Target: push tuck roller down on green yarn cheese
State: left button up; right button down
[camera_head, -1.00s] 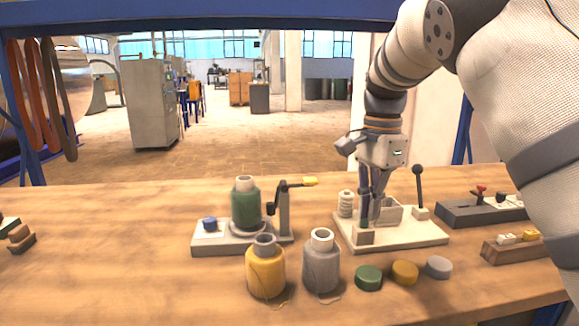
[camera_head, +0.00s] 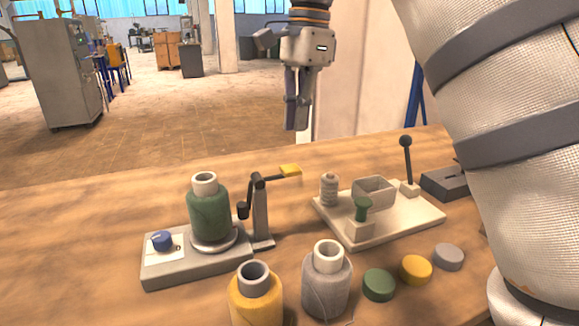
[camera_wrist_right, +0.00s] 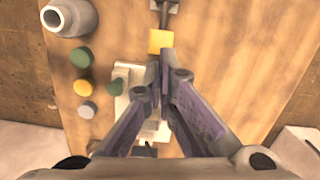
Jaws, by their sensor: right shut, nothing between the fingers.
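The green yarn cheese (camera_head: 209,214) stands upright on the round plate of a grey device at centre left, its pale core showing on top. Beside it, a dark post (camera_head: 260,212) carries a crank arm with a yellow handle (camera_head: 290,170) pointing right and a dark roller-like end (camera_head: 243,210) near the cheese's right side. I cannot tell whether that end touches the yarn. My right gripper (camera_head: 295,128) is shut and empty, high above the table behind the devices. In the wrist view, its fingertips (camera_wrist_right: 160,58) overlap the area just below the yellow handle (camera_wrist_right: 160,40).
A cream fixture (camera_head: 405,222) holds a green spool (camera_head: 362,209), a pale spool, a box and a black lever (camera_head: 406,160). Yellow (camera_head: 256,297) and grey (camera_head: 327,279) cheeses stand in front, beside green (camera_head: 379,285), yellow and grey discs. A blue knob (camera_head: 162,240) sits on the grey device.

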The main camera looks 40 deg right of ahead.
jog(key=shift+w+a+f, duration=0.1)
jog(key=shift+a+f, duration=0.05)
jog(key=shift+f, duration=1.4)
jog(key=shift+a+f, duration=0.15)
jog(key=shift+f, duration=1.4)
jog(key=shift+s+a+f, duration=0.1)
jog(key=shift+s+f, duration=0.1)
jog(key=shift+f, duration=1.2)
jog(key=shift+s+a+f, duration=0.1)
jog(key=shift+s+f, duration=0.05)
jog(key=shift+f, duration=1.25)
send_near(296, 168)
jog(key=d+r, duration=0.2)
jog(key=r, duration=0.1)
jog(key=shift+s+d, duration=0.1)
jog(key=shift+d, duration=0.15)
